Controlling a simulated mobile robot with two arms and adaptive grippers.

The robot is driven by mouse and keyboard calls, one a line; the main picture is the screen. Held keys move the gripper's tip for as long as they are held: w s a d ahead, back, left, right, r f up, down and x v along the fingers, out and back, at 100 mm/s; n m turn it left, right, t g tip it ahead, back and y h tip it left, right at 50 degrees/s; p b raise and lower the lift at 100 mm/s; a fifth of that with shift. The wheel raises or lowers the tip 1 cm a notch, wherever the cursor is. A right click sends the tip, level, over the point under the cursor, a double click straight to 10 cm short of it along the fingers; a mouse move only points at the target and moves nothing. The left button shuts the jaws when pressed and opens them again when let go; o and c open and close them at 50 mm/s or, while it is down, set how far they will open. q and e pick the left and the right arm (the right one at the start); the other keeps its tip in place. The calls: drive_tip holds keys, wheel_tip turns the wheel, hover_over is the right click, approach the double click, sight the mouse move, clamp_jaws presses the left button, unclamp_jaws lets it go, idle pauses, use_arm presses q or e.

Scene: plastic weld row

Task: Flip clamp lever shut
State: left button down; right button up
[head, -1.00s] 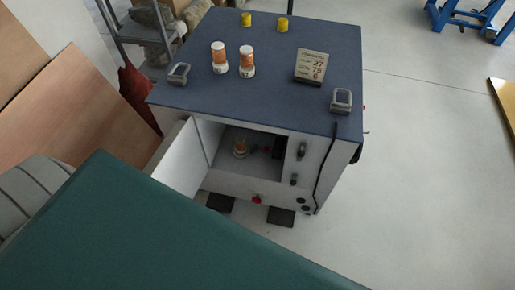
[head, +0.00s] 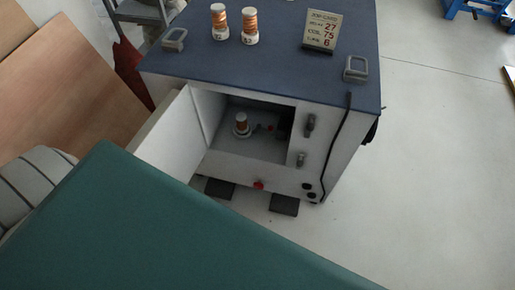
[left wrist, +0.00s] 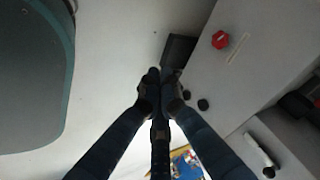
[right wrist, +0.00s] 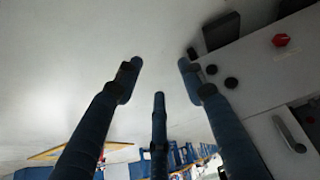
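The open chamber (head: 222,157) of a white cabinet shows in the head view. In it stands an orange-and-white spool-like part (head: 241,123). A small red and dark piece (head: 268,128) lies right of it; I cannot tell whether it is the clamp lever or how it stands. My left gripper (left wrist: 160,76) shows only in the left wrist view, fingertips together and empty, near the cabinet's lower front. My right gripper (right wrist: 160,63) shows only in the right wrist view, fingers apart and empty, also near the cabinet's lower front. Neither touches the cabinet visibly.
The white door (head: 168,138) stands open at left. A red knob (head: 258,184) and dark handles (head: 310,125) are on the front. A green surface (head: 150,220) fills the lower left.

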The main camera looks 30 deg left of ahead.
use_arm(q)
drive_tip(key=w+a+m+t+b, duration=0.2)
drive_tip(key=w+m+t+b, duration=0.35)
drive_tip(key=w+b, duration=1.2)
use_arm(e)
drive_tip(key=w+a+r+t+y+p, duration=0.1)
drive_tip(key=w+a+r+t, duration=0.2)
drive_tip(key=w, duration=0.6)
drive_tip(key=w+a+r+t+y+p, duration=0.1)
drive_tip(key=w+a+r+t, duration=0.15)
drive_tip(key=w+r, duration=0.4)
use_arm(q)
drive_tip(key=w+a+r+m+t+y+b, duration=0.3)
drive_tip(key=w+a+r+m+t+b, duration=0.2)
drive_tip(key=b, duration=1.1)
drive_tip(key=w+r+t, duration=0.1)
drive_tip(key=w+r, duration=0.2)
drive_tip(key=w, duration=0.2)
drive_tip(key=shift+a+r, duration=0.2)
drive_tip(key=shift+a, duration=0.2)
use_arm(e)
wheel_tip(320, 180, up, 18)
drive_tip(key=w+t+y, duration=0.1)
drive_tip(key=w+t, duration=0.1)
drive_tip(key=t, duration=0.5)
drive_tip(key=shift+w+a+f, duration=0.2)
drive_tip(key=shift+w+f, duration=0.05)
drive_tip(key=shift+w, duration=0.1)
use_arm(q)
drive_tip(key=shift+w, duration=0.1)
